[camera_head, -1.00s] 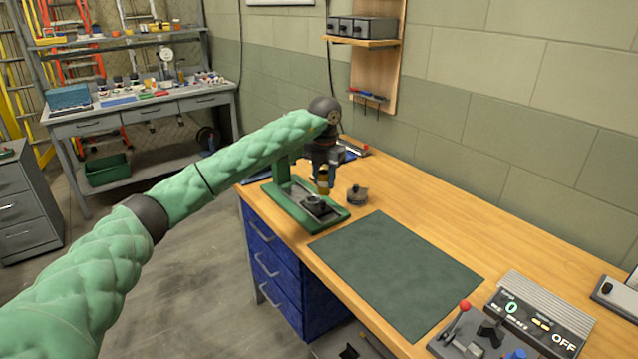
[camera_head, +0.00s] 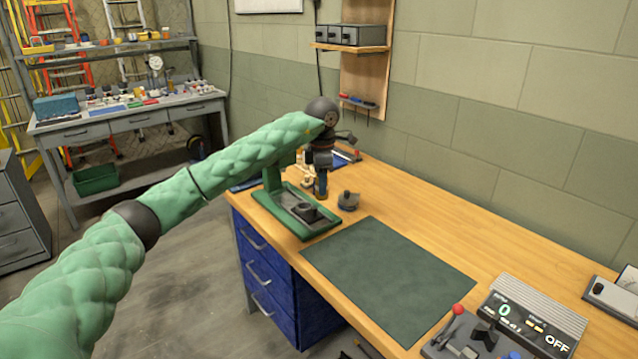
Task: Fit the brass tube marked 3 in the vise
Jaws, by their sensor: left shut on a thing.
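My left gripper (camera_head: 320,186) points down over the far part of the workbench, just behind a green press-like stand (camera_head: 300,222). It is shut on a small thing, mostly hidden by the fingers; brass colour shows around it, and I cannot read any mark. The stand has a grey bed with a dark round fixture (camera_head: 307,211) on it. I cannot tell whether this is the vise. The gripper looks a little above and beyond the fixture, apart from it. My right gripper is not in view.
A dark round pot (camera_head: 348,201) stands right of the stand. A green mat (camera_head: 388,278) lies clear in the middle of the wooden bench (camera_head: 480,245). A control box with an OFF display (camera_head: 530,315) is at the front right. Blue drawers (camera_head: 268,275) are below.

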